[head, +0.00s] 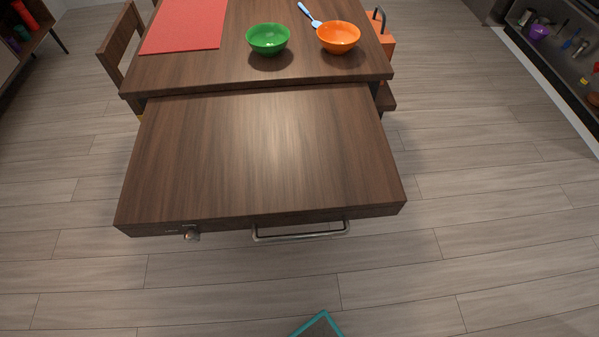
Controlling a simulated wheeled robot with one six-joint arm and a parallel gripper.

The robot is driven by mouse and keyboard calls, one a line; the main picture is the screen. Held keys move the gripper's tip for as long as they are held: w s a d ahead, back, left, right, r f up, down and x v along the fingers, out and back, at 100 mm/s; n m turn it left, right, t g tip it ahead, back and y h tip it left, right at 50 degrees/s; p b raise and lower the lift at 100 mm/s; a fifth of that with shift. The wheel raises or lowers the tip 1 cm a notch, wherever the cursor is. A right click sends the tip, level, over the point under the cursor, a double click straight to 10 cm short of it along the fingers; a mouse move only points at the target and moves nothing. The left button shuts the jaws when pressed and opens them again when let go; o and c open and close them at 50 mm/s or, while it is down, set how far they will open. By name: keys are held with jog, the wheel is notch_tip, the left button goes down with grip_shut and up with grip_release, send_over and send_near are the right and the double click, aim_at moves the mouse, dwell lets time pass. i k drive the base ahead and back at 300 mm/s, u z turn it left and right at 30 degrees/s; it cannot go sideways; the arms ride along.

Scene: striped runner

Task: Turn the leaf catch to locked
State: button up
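The table leaf (262,150) is a dark wood panel that sticks out toward me from the table. The leaf catch (192,235) is a small grey metal knob on the leaf's front edge, left of the middle. Small marks show on the edge beside and above it, too small to read. I cannot tell which way the catch is turned. A metal bar handle (300,234) is on the same front edge, to the right of the catch. My gripper is not in view.
The main table (190,73) behind the leaf holds a red runner (184,25), a green bowl (268,39), an orange bowl (338,37) and a blue-handled utensil (309,14). A chair (119,45) stands at the left. The floor (400,270) in front is mostly clear.

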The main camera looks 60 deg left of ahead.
aim_at(192, 235)
jog(key=u, duration=2)
